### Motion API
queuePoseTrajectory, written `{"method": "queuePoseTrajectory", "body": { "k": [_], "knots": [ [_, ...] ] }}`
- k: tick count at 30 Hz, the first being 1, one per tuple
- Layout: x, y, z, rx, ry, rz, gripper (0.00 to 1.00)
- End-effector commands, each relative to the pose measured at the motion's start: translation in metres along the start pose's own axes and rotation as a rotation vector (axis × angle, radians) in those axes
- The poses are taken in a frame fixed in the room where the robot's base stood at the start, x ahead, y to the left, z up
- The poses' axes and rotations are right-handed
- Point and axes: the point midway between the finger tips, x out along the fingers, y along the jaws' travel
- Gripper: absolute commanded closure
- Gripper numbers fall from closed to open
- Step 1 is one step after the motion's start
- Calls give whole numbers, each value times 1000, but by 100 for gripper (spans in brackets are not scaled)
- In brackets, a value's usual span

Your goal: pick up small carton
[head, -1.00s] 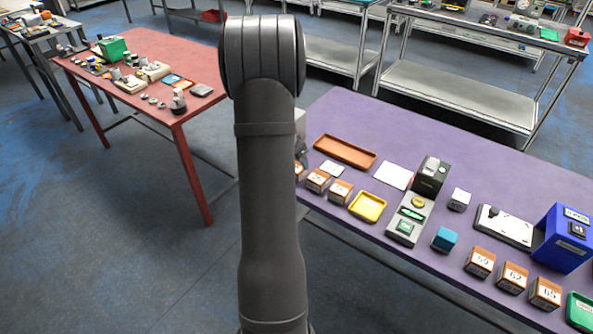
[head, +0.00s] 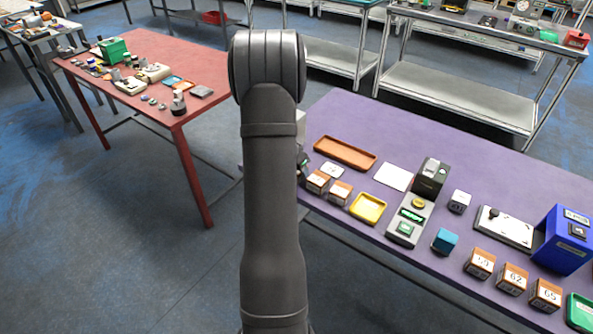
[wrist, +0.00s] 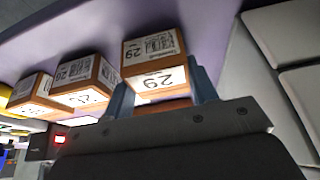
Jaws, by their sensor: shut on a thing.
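In the wrist view, a small brown carton (wrist: 152,62) with white labels reading 29 sits between the two blue-grey fingers of my gripper (wrist: 163,90). The fingers are shut on its sides. Two similar cartons stand beside it, the nearer one (wrist: 85,80) and one farther left (wrist: 32,95). In the head view these two cartons (head: 317,182) (head: 339,193) stand on the purple table (head: 440,165). My arm hides the held carton and most of my gripper there.
Several more cartons (head: 480,263) and a blue box (head: 564,238) are farther right. The table's back middle is clear.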

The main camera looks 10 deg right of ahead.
Motion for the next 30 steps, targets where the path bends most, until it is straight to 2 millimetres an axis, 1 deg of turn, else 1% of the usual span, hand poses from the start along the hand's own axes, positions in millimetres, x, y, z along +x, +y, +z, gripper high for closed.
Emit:
{"method": "queuePoseTrajectory", "body": {
  "k": [4, 7, 11, 12, 13, 18, 24, 27, 30],
  "knots": [
    [-4, 0, -2, 1, 1, -1, 74],
    [-11, 0, -5, 1, 2, -1, 74],
    [-30, -1, -13, 2, 4, -2, 74],
    [-39, -1, -17, 1, 5, -3, 74],
    [-43, 4, -19, 4, 3, -1, 74],
    [-62, 45, -30, 5, 2, 0, 74],
    [-83, 85, -41, 6, 2, 0, 74],
    [-90, 100, -45, 3, 2, 1, 74],
    [-95, 110, -48, 5, 1, 1, 74]
  ]
}}
